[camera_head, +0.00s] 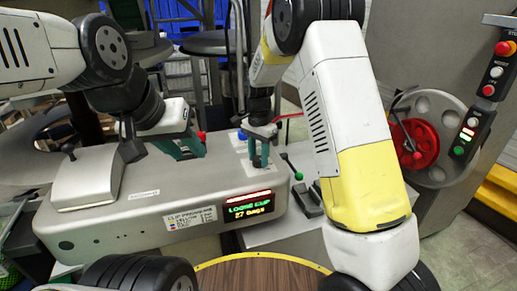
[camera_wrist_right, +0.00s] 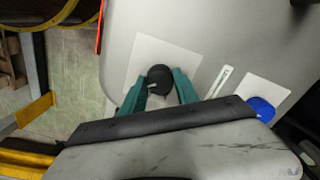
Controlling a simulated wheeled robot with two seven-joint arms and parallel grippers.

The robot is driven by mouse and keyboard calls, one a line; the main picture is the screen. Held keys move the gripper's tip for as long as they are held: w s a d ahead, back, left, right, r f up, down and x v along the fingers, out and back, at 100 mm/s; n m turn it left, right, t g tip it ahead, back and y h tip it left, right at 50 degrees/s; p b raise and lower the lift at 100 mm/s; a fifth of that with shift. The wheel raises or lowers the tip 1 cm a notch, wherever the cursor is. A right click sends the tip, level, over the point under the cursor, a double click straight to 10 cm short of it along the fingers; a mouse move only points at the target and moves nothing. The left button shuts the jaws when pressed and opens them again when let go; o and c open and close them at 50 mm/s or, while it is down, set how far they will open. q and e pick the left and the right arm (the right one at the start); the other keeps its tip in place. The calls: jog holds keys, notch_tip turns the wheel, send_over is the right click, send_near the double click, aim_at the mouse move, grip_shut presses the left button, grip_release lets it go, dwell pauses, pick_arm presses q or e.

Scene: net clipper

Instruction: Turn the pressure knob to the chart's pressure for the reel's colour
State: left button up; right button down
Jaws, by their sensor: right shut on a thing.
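The black pressure knob (camera_wrist_right: 160,76) sits on a pale square plate in the right wrist view, with a light mark at its lower left edge. My right gripper (camera_wrist_right: 160,88) is shut on it, one teal finger on each side; the head view shows this gripper (camera_head: 260,160) on the machine top. The pressure chart (camera_head: 190,218) is on the machine's front; its small figures are hard to read. The reel (camera_head: 418,142) at the right is red. My left gripper (camera_head: 186,148) hovers above the machine's left part; its finger gap is unclear.
The display (camera_head: 248,207) reads "LOOSE CLIP" and 27 bags. A blue knob (camera_wrist_right: 262,108) stands near the black one. A green-tipped lever (camera_head: 298,176) is right of the machine top. A button panel (camera_head: 484,95) hangs at far right. A round wooden table (camera_head: 260,275) is in front.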

aim_at(258, 158)
jog(key=shift+r+m, duration=0.1)
jog(key=shift+m, duration=0.2)
dwell(0.4)
jog(key=c, duration=0.9)
grip_release()
notch_tip(258, 158, up, 7)
jog(key=shift+r, duration=0.35)
